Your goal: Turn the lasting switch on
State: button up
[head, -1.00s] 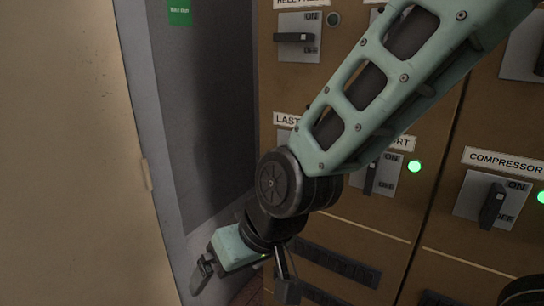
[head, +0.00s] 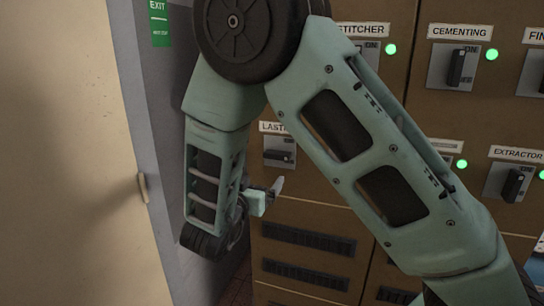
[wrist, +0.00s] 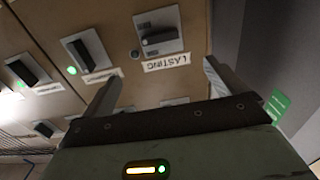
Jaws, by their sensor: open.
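The lasting switch (head: 279,152) is a dark handle lying horizontally on a grey plate, under a partly covered label starting "LAST" (head: 272,127). In the wrist view the picture is upside down; the lasting switch (wrist: 160,38) shows beyond the fingers, with its LASTING label (wrist: 167,63) and an unlit lamp (wrist: 135,54) beside it. My gripper (head: 268,194) is just below and left of the switch in the head view, partly hidden by my arm. In the wrist view my gripper (wrist: 163,72) is open and empty, its fingers apart and not visibly touching the switch.
Neighbouring switches, such as cementing (head: 456,67) and extractor (head: 513,184), have upright handles; cementing has a lit green lamp (head: 491,54). Vents (head: 310,240) lie below the lasting switch. A grey wall section with a green exit sign (head: 160,25) stands left. My arm hides part of the cabinet.

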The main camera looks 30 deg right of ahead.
aim_at(275, 156)
jog(key=p+x, duration=0.3)
jog(key=x, duration=1.3)
jog(key=shift+w+d+p, duration=0.2)
jog(key=shift+d+p, duration=0.05)
jog(key=shift+p, duration=0.1)
jog(key=c, duration=1)
